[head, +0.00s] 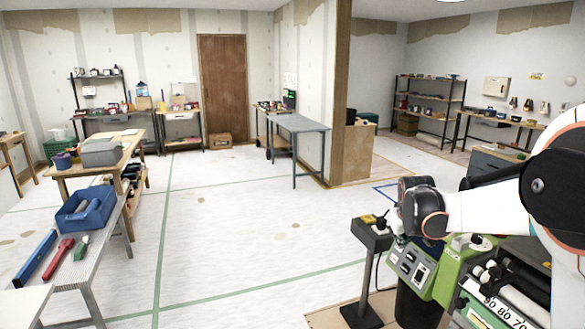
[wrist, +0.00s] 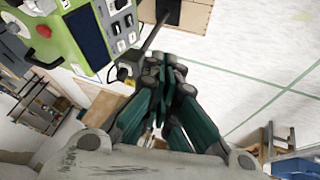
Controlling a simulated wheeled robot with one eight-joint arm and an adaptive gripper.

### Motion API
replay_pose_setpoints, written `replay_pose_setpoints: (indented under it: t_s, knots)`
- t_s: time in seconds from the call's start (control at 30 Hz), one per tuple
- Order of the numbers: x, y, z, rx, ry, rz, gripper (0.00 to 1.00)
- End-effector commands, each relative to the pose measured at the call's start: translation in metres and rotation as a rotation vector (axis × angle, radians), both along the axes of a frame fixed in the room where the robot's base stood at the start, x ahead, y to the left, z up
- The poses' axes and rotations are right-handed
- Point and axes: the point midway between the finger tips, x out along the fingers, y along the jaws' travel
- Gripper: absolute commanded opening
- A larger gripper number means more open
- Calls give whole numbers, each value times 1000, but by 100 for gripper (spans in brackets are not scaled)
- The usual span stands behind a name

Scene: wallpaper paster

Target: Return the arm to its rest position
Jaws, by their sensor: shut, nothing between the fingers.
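My arm reaches in from the right edge of the head view, with its white and black links bent and its wrist above the green machine (head: 452,262). My gripper (wrist: 168,64) shows in the wrist view with its teal fingers together and nothing between them. In the head view the gripper is mostly hidden below the wrist and hard to make out. The green machine also shows in the wrist view (wrist: 75,30), left of the fingers, with its control panel near them. Whether the fingers touch anything cannot be told.
A post with a dark control box (head: 371,235) stands beside the machine. A grey bench (head: 100,245) with a blue tote (head: 86,215) and tools is at the left. A grey table (head: 292,123) stands mid-room. The middle floor is clear, with green lines.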

Motion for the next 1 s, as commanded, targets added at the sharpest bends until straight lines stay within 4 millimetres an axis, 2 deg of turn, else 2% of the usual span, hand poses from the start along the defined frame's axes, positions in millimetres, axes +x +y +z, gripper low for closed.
replay_pose_setpoints:
  t_s: [0.03, 0.2, 0.5, 0.77, 1.0]
  knots:
    - [-16, 7, 13, 9, -6, -3, 0]
    - [-68, 30, 48, 43, -25, -18, 0]
    - [-166, 65, 83, 104, -57, -43, 0]
    - [-252, 89, 87, 159, -82, -66, 0]
    - [-326, 107, 71, 212, -103, -88, 0]
